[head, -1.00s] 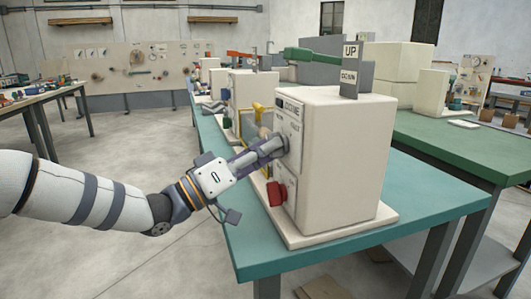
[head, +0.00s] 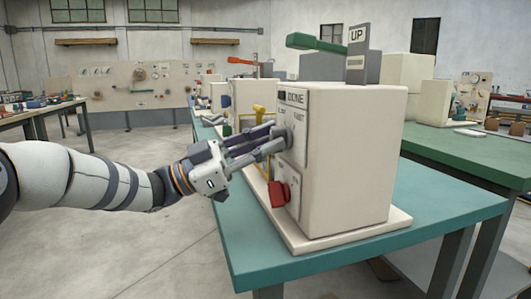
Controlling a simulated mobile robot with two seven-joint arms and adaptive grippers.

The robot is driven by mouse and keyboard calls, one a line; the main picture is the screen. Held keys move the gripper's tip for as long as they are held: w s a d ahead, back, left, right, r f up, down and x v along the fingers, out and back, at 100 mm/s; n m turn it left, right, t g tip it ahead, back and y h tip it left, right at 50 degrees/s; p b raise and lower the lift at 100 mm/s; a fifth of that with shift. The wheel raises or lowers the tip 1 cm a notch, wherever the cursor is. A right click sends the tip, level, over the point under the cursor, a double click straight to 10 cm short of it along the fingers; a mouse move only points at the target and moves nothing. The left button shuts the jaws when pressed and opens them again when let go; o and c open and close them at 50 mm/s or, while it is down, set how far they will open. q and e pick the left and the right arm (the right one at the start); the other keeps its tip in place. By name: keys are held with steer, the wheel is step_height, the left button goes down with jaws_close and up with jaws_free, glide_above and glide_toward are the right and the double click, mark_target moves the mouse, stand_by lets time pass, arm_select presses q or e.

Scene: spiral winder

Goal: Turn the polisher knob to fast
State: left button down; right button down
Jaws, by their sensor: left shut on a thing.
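The polisher (head: 350,165) is a cream box on a pale base plate at the near part of the teal table. Its grey knob (head: 288,137) is on the left-facing front panel, below a dark label that seems to read DONE. Small print beside the knob seems to read FAST, but it is hard to make out. My left gripper (head: 279,141) reaches in from the left with its fingertips closed on the knob. The fingers partly hide the knob, so its pointer cannot be seen. My right gripper is not in view.
A red switch (head: 279,193) sits on the panel below my left gripper. A grey UP sign (head: 363,52) and green lever (head: 317,42) rise behind the box. Other machines stand further back on the teal table (head: 440,211). The floor at left is clear.

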arm_select(q)
steer(key=m+g+b, duration=0.1)
steer(key=m, duration=0.1)
steer(key=m+g+b, duration=0.1)
steer(key=m+g, duration=0.1)
steer(key=m, duration=0.1)
steer(key=shift+s+d+f+m, duration=0.15)
steer(key=shift+m, duration=0.45)
steer(key=c, duration=1.6)
jaws_free()
steer(key=shift+r, duration=0.2)
steer(key=shift+d, duration=0.1)
steer(key=v, duration=1.2)
steer(key=shift+r, duration=0.2)
steer(key=shift+a, duration=0.25)
